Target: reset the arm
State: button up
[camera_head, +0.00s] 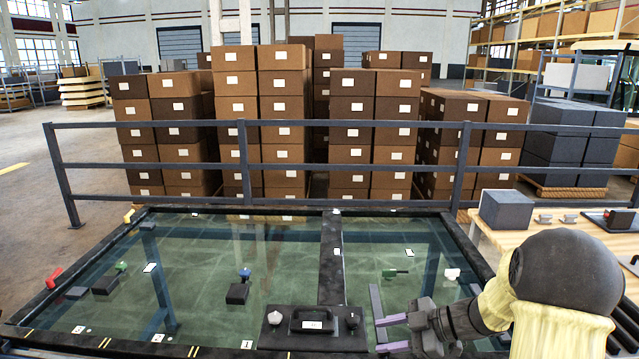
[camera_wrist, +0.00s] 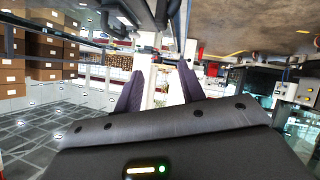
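My gripper (camera_head: 380,335) is at the bottom right of the head view, low over the near edge of the glass-topped table. Its two purple fingers point left and stand apart, with nothing between them. My arm comes in from the right, with a dark rounded joint and cream-coloured covers. In the wrist view the dark fingers of my gripper (camera_wrist: 160,72) also stand apart, with an empty gap. That view looks out across the hall, with no object close to the fingertips.
A black plate with a handle (camera_head: 312,321) lies just left of my gripper. The glass table (camera_head: 200,290) carries small valve-like parts. A wooden bench (camera_head: 490,236) with a grey box (camera_head: 506,210) stands at the right. A dark railing (camera_head: 350,202) and stacked cartons (camera_head: 285,110) are behind.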

jog(key=shift+w+a+t, duration=0.1)
jog(key=shift+w+t, duration=0.2)
jog(key=shift+w, duration=0.1)
jog(key=w+r+m+t+h, duration=0.2)
jog(key=w+m+t+h, duration=0.2)
jog(key=m+t+h, duration=0.15)
jog(key=s+f+m+g+h, duration=0.35)
jog(key=s+m, duration=0.35)
jog(key=s, duration=0.4)
jog(key=s+f+m+g+h, duration=0.2)
jog(key=s+m+g+h, duration=0.15)
jog(key=s+m, duration=0.55)
notch_tip(320, 180, up, 14)
jog(key=s+n+p, duration=0.1)
jog(key=n+p, duration=0.1)
jog(key=p, duration=1.2)
jog(key=shift+s+d+r+y, duration=0.2)
jog(key=shift+d+y, duration=0.25)
